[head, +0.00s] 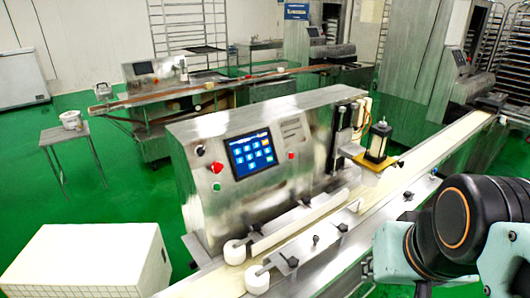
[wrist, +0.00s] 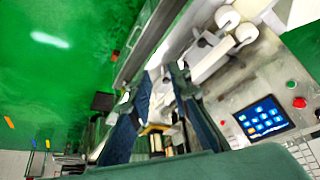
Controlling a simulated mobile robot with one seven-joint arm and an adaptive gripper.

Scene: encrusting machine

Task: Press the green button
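The green button (head: 217,186) is a small round button on the left of the steel machine's front panel, below a red knob (head: 216,168). In the wrist view the green button (wrist: 291,84) shows near the right edge, beside the red knob (wrist: 299,102). My gripper (wrist: 161,82) shows in the wrist view with its two dark fingers spread apart and nothing between them. It is to the left of the panel and apart from the button. The head view shows my arm at lower right, but not the fingertips.
A blue touchscreen (head: 251,153) sits right of the green button, with another red button (head: 291,156) beyond it. A conveyor (head: 373,195) with white rollers and guide rails runs along the machine's front. A white box (head: 88,262) stands at lower left.

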